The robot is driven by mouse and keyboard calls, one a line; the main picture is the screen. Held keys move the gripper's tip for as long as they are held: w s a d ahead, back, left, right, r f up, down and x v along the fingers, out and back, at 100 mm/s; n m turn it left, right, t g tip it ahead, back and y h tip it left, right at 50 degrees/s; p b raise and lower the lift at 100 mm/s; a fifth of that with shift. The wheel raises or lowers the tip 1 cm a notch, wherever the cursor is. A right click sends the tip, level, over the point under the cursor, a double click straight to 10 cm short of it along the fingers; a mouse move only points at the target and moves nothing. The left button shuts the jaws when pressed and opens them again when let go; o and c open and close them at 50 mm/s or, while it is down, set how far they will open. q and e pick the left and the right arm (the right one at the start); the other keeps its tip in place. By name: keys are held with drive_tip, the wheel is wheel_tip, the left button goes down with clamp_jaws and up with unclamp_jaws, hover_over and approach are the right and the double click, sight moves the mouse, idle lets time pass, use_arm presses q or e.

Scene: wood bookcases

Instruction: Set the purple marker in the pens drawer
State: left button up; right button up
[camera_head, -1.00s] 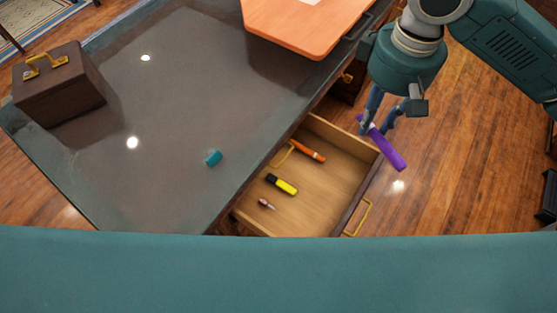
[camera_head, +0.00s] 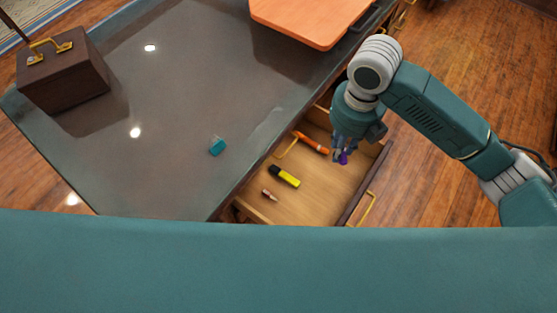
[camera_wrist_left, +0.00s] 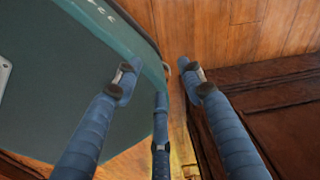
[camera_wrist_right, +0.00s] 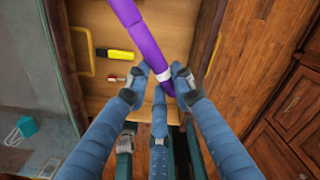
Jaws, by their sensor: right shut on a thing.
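The purple marker (camera_wrist_right: 140,35) is held in my right gripper (camera_wrist_right: 158,85), which is shut on one end of it. In the head view only a small purple part (camera_head: 343,158) shows below my right gripper (camera_head: 340,152). The gripper is over the open pens drawer (camera_head: 312,187), near its right side; the marker's height above the floor of the drawer is hard to tell. In the drawer lie an orange marker (camera_head: 312,143), a yellow highlighter with a black cap (camera_head: 284,176) and a small brownish item (camera_head: 269,194). My left gripper (camera_wrist_left: 158,75) is open and empty in its wrist view.
The grey desk top (camera_head: 170,100) holds a brown box with a gold handle (camera_head: 65,75), a small teal object (camera_head: 217,146) and an orange board (camera_head: 310,20). The drawer's front panel (camera_head: 362,185) has a gold handle (camera_head: 366,209). Wood floor lies to the right.

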drive_tip(key=shift+f+n, duration=0.35)
drive_tip(key=shift+n, duration=0.25)
drive_tip(key=shift+s+a+f+n, duration=0.1)
drive_tip(key=shift+f+n, duration=0.05)
drive_tip(key=shift+n, duration=0.15)
drive_tip(key=shift+f, duration=0.25)
hover_over(325, 186)
wheel_tip(325, 186, down, 15)
drive_tip(key=shift+f+b, duration=0.1)
drive_tip(key=shift+b, duration=0.25)
use_arm(q)
drive_tip(key=shift+s+a+f, duration=0.15)
drive_tip(key=shift+s+f, duration=0.4)
drive_tip(key=shift+s, duration=0.05)
use_arm(e)
drive_tip(key=shift+f, duration=2.1)
drive_tip(key=shift+f, duration=0.2)
drive_tip(key=o, duration=1)
use_arm(q)
drive_tip(key=shift+f, duration=0.1)
use_arm(e)
drive_tip(key=shift+o, duration=0.2)
